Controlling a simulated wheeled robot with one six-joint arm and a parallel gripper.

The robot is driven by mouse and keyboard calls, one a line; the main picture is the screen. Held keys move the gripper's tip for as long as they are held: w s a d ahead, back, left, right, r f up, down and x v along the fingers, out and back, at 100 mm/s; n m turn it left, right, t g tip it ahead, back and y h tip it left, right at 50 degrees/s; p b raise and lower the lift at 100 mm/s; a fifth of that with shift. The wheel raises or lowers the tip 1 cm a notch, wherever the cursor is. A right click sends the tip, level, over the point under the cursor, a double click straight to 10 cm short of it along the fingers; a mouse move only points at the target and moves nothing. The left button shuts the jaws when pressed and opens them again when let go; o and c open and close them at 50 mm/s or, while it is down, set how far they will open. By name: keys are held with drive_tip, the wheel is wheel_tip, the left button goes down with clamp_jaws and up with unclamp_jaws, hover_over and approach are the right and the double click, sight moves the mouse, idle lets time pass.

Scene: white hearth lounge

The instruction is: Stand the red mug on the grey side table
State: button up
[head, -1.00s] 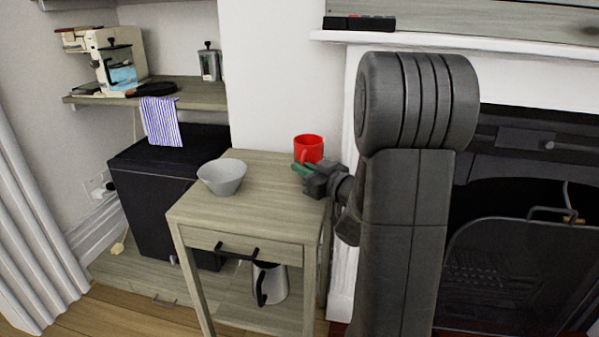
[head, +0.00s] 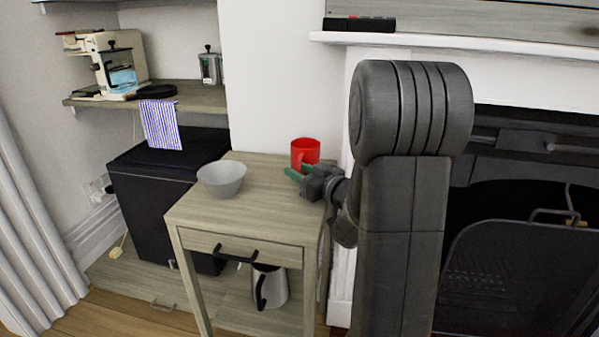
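The red mug (head: 306,151) is upright at the back right corner of the grey-brown wooden side table (head: 258,200), close to the white wall. Its handle faces toward me, just above my gripper in the picture. My gripper (head: 298,171) has green fingertips and reaches in from the right, in front of the mug. The fingertips show apart with a small gap between them, and nothing shows in the gap. The mug's base is partly hidden by the gripper, so its contact with the tabletop is hard to see.
A grey bowl (head: 222,180) stands on the table's left side. Bare tabletop lies between bowl and gripper. A metal jug (head: 271,287) stands on the lower shelf. A black cabinet (head: 150,200) is to the left; the fireplace (head: 520,230) is to the right.

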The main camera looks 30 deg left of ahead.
drive_tip(key=p+v, duration=0.2)
drive_tip(key=v, duration=1)
